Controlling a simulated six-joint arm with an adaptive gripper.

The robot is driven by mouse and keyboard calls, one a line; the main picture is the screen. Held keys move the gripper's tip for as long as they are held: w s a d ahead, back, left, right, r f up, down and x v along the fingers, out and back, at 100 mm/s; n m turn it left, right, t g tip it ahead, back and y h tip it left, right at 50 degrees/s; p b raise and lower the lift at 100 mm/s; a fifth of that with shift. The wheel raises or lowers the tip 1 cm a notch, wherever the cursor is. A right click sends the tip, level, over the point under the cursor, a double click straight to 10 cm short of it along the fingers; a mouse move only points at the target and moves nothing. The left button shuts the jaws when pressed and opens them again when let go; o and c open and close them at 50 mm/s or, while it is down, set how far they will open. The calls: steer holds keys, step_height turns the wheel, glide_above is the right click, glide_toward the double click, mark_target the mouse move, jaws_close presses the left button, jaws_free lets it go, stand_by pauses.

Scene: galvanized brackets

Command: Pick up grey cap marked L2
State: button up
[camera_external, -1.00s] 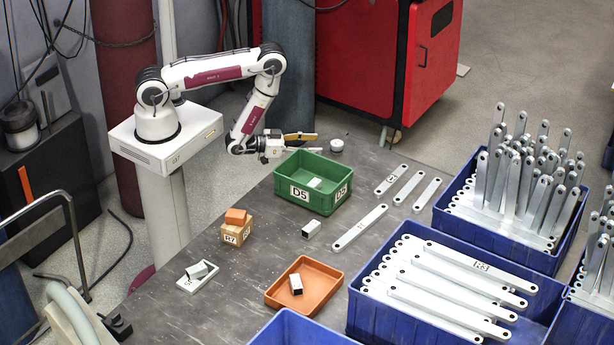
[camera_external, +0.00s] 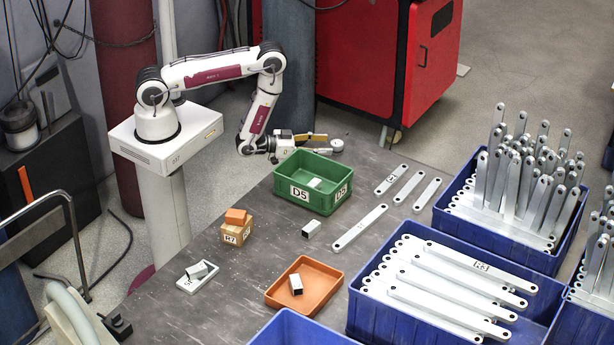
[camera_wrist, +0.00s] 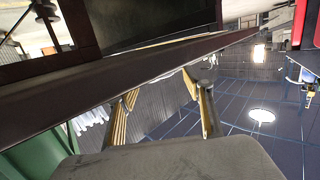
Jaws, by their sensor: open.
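The grey cap (camera_external: 337,145) is a small, light, round piece on the far edge area of the grey table, behind the green bin. Its L2 mark is not readable at this size. My gripper (camera_external: 320,143) lies low and almost level, pointing right, with its fingertips right at the cap's left side. I cannot tell whether they touch it or lie on both sides of it. In the wrist view my two tan-padded fingers (camera_wrist: 165,90) stand apart, and I cannot clearly make out the cap between them.
The green bin (camera_external: 323,200) marked D5 stands just in front of my gripper. Flat metal brackets (camera_external: 408,188) lie to its right. An orange tray (camera_external: 333,278), a small block (camera_external: 311,229) and blue crates (camera_external: 356,312) of brackets are nearer the camera.

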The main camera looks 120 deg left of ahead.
mark_target(332, 144)
steer(key=shift+x, duration=2)
steer(key=c, duration=1.3)
